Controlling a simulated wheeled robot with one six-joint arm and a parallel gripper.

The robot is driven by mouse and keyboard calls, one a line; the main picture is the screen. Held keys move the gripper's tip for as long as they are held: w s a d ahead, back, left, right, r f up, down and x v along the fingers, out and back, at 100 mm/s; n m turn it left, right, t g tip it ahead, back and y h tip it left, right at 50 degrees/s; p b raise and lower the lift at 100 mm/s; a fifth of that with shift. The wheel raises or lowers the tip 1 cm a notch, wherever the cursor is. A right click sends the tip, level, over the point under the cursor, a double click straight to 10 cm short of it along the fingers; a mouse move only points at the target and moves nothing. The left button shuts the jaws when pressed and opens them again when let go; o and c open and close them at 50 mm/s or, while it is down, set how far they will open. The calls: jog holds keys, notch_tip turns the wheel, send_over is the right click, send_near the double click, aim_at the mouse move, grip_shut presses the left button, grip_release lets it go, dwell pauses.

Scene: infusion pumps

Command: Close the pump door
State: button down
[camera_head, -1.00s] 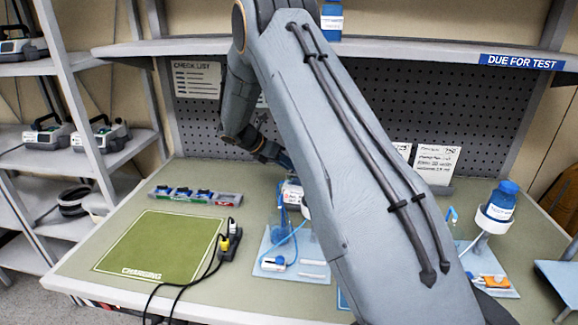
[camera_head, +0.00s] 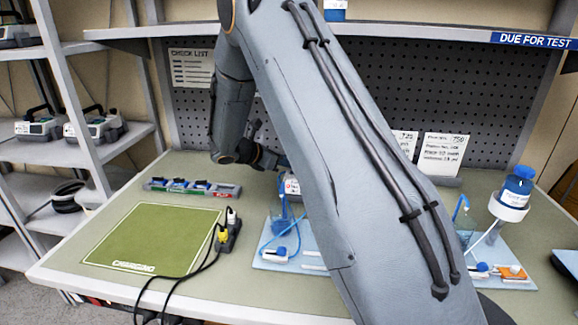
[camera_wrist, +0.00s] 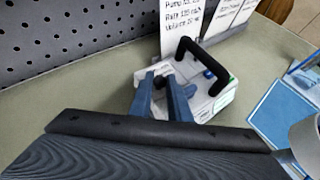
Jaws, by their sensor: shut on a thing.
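The pump (camera_wrist: 208,98) is a pale box with a black carry handle, standing on the bench in the wrist view. In the head view only a small part of the pump (camera_head: 291,185) shows, beside my arm, which hides the rest. My gripper (camera_wrist: 168,88) has its blue-grey fingers against the near left side of the pump. They are close together on a dark part there, seemingly the pump door; its edge and how far it stands open are hidden. In the head view my gripper (camera_head: 284,163) is at the pump's upper left.
A pegboard stands behind the bench. Printed cards (camera_head: 443,155) stand at the back. A green charging mat (camera_head: 150,238), a power strip (camera_head: 229,232) with cables, and a blue-capped bottle (camera_head: 516,188) in a holder are on the bench. A shelf with more pumps (camera_head: 95,125) is at left.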

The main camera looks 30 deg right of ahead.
dwell(0.3)
jog(key=c, duration=1.6)
grip_release()
jog(key=shift+c, duration=0.2)
